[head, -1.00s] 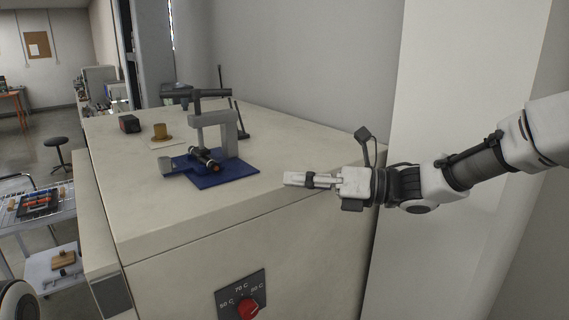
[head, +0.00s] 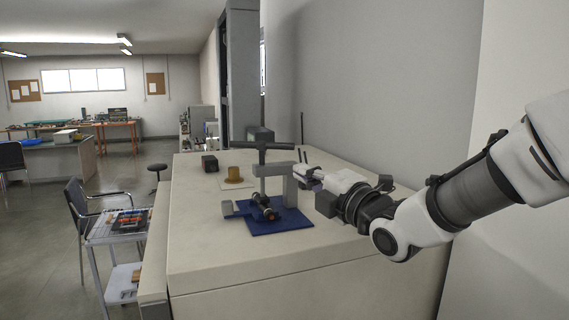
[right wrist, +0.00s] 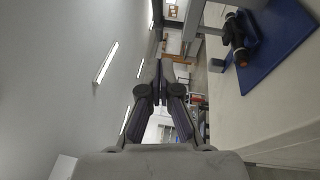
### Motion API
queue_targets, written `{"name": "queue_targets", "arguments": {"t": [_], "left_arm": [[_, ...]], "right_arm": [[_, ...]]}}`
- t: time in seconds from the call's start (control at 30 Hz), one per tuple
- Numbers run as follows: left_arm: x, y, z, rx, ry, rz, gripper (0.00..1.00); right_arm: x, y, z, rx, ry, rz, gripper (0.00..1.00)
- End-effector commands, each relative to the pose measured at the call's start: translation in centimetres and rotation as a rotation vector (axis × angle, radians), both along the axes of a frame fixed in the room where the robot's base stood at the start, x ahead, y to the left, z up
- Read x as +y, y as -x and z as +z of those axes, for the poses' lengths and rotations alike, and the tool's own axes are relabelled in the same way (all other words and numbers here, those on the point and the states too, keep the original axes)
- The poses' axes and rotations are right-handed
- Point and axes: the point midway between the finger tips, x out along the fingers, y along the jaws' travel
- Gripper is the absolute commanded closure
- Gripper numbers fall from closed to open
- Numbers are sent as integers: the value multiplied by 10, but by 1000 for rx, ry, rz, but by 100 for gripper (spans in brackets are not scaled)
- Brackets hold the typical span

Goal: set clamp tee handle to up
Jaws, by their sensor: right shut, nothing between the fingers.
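The clamp has a grey frame (head: 291,188) standing upright on a blue base (head: 290,221). Its dark tee handle (head: 262,146) is a crossbar lying roughly level on a short stem above the frame. A black cable piece with an orange end (head: 265,207) lies under the frame; it also shows in the right wrist view (right wrist: 236,38). My right gripper (head: 301,171) is shut and empty, at the right of the clamp frame and lower than the crossbar. I cannot tell whether it touches the frame. My left gripper is out of view.
The clamp stands on a cream cabinet top (head: 215,255) beside a grey wall. A tan spool (head: 233,174) on a pale square and a dark box (head: 210,163) lie behind it. Thin dark rods (head: 302,128) rise behind it. The front of the top is clear.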

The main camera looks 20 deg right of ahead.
Motion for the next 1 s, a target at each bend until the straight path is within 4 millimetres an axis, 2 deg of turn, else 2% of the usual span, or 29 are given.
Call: {"name": "queue_targets", "arguments": {"t": [0.03,0.33,0.4,0.47,0.63,0.8,1.0], "left_arm": [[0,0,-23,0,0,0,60],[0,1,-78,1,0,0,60],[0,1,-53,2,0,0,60],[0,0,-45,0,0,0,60],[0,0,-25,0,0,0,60],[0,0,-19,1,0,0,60],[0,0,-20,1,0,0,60]], "right_arm": [[2,-8,-11,-5,3,0,100],[14,-45,-4,-4,1,-1,100],[18,-58,13,2,1,0,100],[21,-68,14,3,2,0,100],[8,-91,20,2,-4,-1,100],[2,-102,18,0,-1,0,100],[2,-102,16,-1,0,0,100]]}}
